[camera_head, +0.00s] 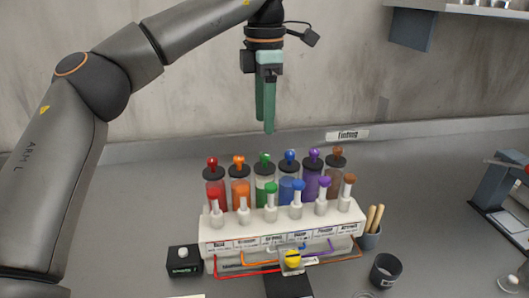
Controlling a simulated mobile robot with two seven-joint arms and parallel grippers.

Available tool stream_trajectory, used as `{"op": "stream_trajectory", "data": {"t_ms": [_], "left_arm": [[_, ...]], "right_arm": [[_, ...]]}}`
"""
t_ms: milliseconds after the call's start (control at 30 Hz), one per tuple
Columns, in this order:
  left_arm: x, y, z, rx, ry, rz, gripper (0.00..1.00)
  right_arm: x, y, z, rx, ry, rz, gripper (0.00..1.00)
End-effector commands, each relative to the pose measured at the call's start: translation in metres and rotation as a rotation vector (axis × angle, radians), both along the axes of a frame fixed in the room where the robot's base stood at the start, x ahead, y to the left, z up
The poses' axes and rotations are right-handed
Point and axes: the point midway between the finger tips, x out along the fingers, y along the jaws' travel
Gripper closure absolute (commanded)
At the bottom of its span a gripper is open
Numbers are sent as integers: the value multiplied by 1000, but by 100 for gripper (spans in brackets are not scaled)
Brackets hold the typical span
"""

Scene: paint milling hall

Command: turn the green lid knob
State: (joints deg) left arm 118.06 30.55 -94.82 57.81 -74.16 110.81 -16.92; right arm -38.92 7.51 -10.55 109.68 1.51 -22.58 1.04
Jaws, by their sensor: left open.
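The green lid knob (264,157) sits on the dark lid of a canister with green contents (265,171), third from the left in a row of coloured canisters. My left gripper (267,130) hangs with its green fingers pointing down, above and apart from the green knob. I see the fingers nearly edge-on; they are open, with nothing visible between them. A smaller green-topped white fitting (270,188) stands in front of that canister and hides part of it. My right gripper is not in view.
Red (212,161), orange (238,160) and blue (290,156) lid knobs stand close beside the green one. The white labelled rack (230,222) holds the row. Grey bench behind is clear.

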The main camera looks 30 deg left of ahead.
Motion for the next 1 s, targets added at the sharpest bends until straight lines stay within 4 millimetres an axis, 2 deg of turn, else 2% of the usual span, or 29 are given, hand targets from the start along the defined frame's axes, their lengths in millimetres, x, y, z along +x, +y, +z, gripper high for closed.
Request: {"op": "stream_trajectory", "data": {"t_ms": [33, 200, 400, 567, 833, 1000], "left_arm": [[-1, 1, -14, 0, 3, -1, 42], [-1, 0, -47, 0, 1, 0, 42], [0, 0, -72, 0, 0, 0, 42], [0, 0, -80, -1, -1, 2, 42], [0, 0, -80, -1, -1, 2, 43], [0, 0, -80, -1, -1, 2, 62]], "right_arm": [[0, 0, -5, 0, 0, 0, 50], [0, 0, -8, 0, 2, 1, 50], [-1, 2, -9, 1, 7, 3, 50], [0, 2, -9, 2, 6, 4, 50], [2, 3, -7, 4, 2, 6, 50], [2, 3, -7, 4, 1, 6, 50]]}}
